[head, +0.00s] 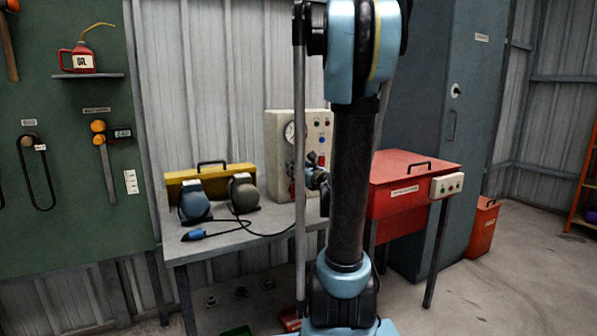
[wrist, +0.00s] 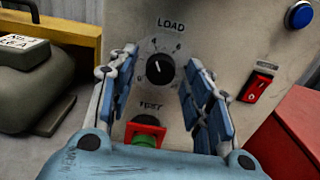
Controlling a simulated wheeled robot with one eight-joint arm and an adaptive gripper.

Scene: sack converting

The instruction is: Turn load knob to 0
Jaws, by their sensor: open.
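The load knob (wrist: 160,69) is a round black dial with a white pointer line, under the printed word LOAD on a beige panel (wrist: 215,30) in the wrist view. The pointer is tilted to the upper left; the scale marks around it are too small to read. My gripper (wrist: 162,88) is open, with one blue-padded finger on each side of the knob and no visible contact. In the head view the panel box (head: 285,130) stands on the bench, and my arm partly hides it. The knob cannot be made out there.
Below the knob is a green button in a red surround (wrist: 146,132). A red rocker switch (wrist: 257,88) and a blue button (wrist: 299,15) are to the right. Two motors (head: 194,202) and a yellow toolbox (head: 211,178) stand left on the bench. A red cabinet (head: 400,205) stands right.

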